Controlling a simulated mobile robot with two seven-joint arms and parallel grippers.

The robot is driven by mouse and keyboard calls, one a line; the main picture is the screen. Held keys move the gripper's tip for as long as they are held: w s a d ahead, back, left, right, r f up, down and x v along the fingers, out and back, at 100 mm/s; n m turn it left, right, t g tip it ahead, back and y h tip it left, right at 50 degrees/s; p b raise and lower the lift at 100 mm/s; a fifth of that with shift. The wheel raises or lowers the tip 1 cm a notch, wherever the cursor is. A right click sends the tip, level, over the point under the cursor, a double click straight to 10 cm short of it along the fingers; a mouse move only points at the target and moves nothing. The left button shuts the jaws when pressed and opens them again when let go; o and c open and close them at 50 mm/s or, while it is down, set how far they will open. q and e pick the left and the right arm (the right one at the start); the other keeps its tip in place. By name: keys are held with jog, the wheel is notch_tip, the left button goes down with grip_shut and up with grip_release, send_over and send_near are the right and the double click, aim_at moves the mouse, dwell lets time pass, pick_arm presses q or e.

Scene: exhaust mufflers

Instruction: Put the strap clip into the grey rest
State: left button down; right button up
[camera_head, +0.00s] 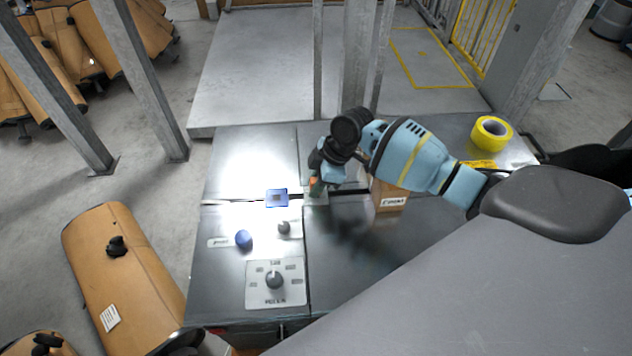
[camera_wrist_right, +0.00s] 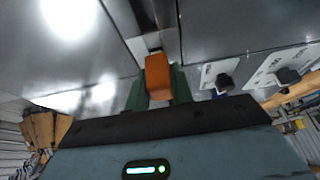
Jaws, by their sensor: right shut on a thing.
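My right gripper (camera_head: 315,186) reaches down over the middle of the metal table, shut on a small orange piece, which I take to be the strap clip (camera_head: 313,181). In the right wrist view, the clip (camera_wrist_right: 158,78) sits between the two green fingers of the gripper (camera_wrist_right: 158,88). A small grey piece, likely the grey rest (camera_head: 318,198), shows just under the fingers; in the wrist view a grey edge (camera_wrist_right: 153,42) shows just beyond the clip. I cannot tell whether clip and rest touch. My left gripper is not in view.
A cardboard box (camera_head: 390,198) and yellow tape roll (camera_head: 491,133) stand right.

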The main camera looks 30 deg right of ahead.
jog(key=shift+f, duration=0.45)
jog(key=o, duration=1)
jog(key=shift+d+r, duration=0.15)
jog(key=shift+r, duration=0.15)
jog(key=v, duration=0.7)
jog(key=shift+r, duration=0.1)
